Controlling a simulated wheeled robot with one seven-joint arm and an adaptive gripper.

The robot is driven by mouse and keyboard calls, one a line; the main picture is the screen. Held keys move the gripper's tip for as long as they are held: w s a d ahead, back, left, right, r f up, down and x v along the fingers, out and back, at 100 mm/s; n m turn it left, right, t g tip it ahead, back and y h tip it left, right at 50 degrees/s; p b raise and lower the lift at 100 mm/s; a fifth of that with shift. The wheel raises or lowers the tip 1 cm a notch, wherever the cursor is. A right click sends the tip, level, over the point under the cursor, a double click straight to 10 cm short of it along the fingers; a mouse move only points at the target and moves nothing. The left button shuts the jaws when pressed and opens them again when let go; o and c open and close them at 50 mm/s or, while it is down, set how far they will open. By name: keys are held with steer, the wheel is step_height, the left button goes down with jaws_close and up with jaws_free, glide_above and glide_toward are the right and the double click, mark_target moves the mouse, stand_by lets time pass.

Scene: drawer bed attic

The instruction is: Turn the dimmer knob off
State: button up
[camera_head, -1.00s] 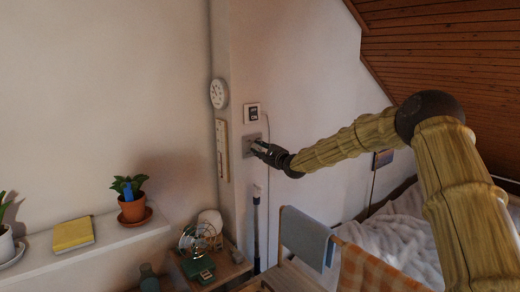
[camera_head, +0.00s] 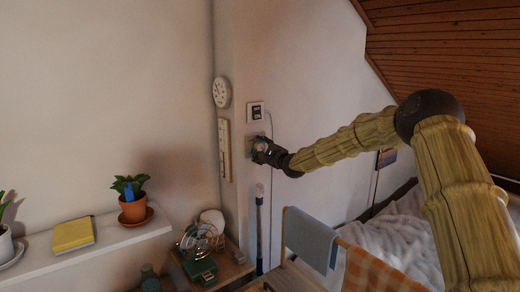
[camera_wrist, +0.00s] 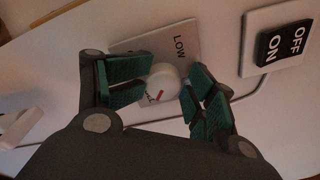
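The dimmer knob (camera_wrist: 164,82) is a round white knob with a red mark, on a grey wall plate (camera_wrist: 184,38) that reads LOW. In the wrist view my gripper (camera_wrist: 168,88) has its green-padded fingers on either side of the knob. The left pad is close to or touching the knob, and the right pad is very near it; firm contact cannot be told. In the head view my gripper (camera_head: 262,150) is at the wall plate (camera_head: 254,142), and the knob is mostly hidden behind the fingers.
An ON/OFF switch (camera_wrist: 284,42) sits right of the plate, with a cable below it. A round white dial (camera_head: 221,92) and a long panel (camera_head: 224,150) are on the wall to the left.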

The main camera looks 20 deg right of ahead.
steer(key=shift+s+r, duration=0.15)
steer(key=shift+s, duration=0.05)
steer(key=shift+s+d+r, duration=0.1)
steer(key=shift+s+d, duration=0.05)
steer(key=shift+s, duration=0.05)
steer(key=shift+s+d+f, duration=0.3)
steer(key=shift+s+d, duration=0.55)
glide_toward(261, 148)
steer(key=s, duration=0.3)
steer(key=shift+a+r, duration=0.3)
steer(key=shift+d+f, duration=0.1)
